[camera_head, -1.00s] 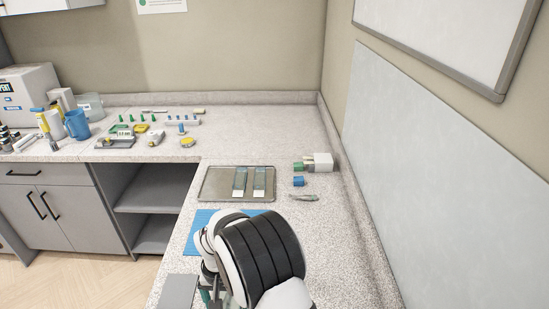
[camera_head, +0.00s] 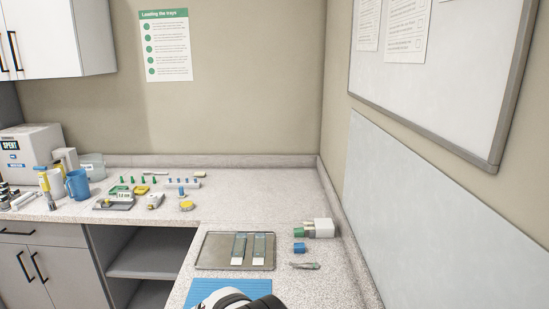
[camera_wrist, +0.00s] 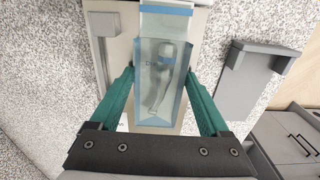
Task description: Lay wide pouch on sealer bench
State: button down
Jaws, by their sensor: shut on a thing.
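In the wrist view, my gripper (camera_wrist: 159,80) has its two green fingers closed on the sides of a clear, blue-tinted wide pouch (camera_wrist: 152,116). The pouch has a blue band near its far end, and a metal tool shows inside it. Beneath it is a pale flat unit with a grey bar (camera_wrist: 105,50), perhaps the sealer; the pouch covers much of it. I cannot tell whether the pouch touches it. In the head view only a white and black part of my arm shows at the bottom edge; the gripper is out of that view.
A grey bracket-like stand (camera_wrist: 250,80) is right of the pouch, near the counter edge. In the head view, a metal tray (camera_head: 210,250) holds two pouches (camera_head: 239,249). A blue mat (camera_head: 215,290) lies in front. A blue block (camera_head: 299,248) and tweezers (camera_head: 304,265) lie right.

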jog(key=shift+r, duration=0.55)
jog(key=shift+r, duration=0.15)
jog(key=shift+r, duration=0.15)
dwell(0.4)
jog(key=shift+r, duration=1.4)
